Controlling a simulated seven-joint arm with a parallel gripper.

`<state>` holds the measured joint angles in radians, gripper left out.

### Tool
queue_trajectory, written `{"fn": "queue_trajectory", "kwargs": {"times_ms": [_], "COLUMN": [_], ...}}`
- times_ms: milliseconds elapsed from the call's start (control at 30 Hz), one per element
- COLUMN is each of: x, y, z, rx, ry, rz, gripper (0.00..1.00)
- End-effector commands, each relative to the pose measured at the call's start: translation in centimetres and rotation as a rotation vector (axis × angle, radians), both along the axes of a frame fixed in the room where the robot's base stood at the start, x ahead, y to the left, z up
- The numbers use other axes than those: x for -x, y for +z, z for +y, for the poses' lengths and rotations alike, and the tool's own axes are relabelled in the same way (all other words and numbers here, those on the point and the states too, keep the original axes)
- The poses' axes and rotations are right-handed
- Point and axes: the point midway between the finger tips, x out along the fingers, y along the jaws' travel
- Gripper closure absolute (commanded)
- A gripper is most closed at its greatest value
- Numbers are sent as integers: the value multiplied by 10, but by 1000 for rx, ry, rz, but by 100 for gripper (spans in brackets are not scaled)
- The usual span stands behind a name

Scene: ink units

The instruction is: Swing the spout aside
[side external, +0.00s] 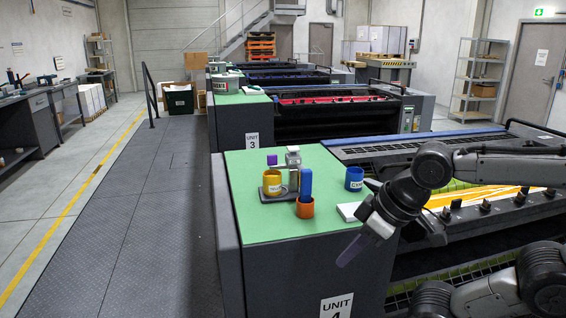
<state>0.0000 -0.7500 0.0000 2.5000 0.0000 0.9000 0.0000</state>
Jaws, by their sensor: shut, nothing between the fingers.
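A small grey dispenser (293,157) stands on the green top of the near unit, with a purple block (272,160) at the left end of its arm. Its spout is too small to make out clearly. A yellow cup (272,184) with a label sits under the arm on a dark base. An orange cup (305,208) stands in front with an upright blue piece (306,184) in it. My gripper (349,254) is shut and empty. It points down and left beside the right front edge of the unit, apart from the dispenser.
A blue labelled cup (354,180) and a white pad (348,211) lie on the right of the green top (245,222). The left part of the top is clear. The press with yellow ink (480,203) is at right, below my arm. A dark walkway (150,220) runs at left.

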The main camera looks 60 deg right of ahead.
Motion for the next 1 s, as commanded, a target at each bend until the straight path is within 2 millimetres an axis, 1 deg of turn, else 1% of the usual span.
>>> {"fn": "queue_trajectory", "kwargs": {"times_ms": [233, 367, 467, 567, 633, 667, 700, 767, 800, 867, 900, 967, 1000], "x": [0, 0, -10, -34, -57, -68, -83, -108, -125, -150, -165, -185, -196], "y": [0, 0, 18, 49, 72, 82, 94, 112, 122, 136, 142, 148, 150], "z": [0, 1, 5, 8, 5, 2, -4, -17, -28, -49, -66, -93, -113], "rx": [3, 43, 101, 177, 233, 257, 291, 341, 373, 416, 440, 466, 472], "ry": [6, 87, 228, 387, 478, 510, 551, 600, 627, 653, 659, 654, 636], "rz": [0, 0, -42, -91, -121, -132, -145, -161, -169, -177, -179, -177, -171], "gripper": [100, 100, 100, 100, 100, 100, 100, 100, 100, 100, 100, 100, 100]}}
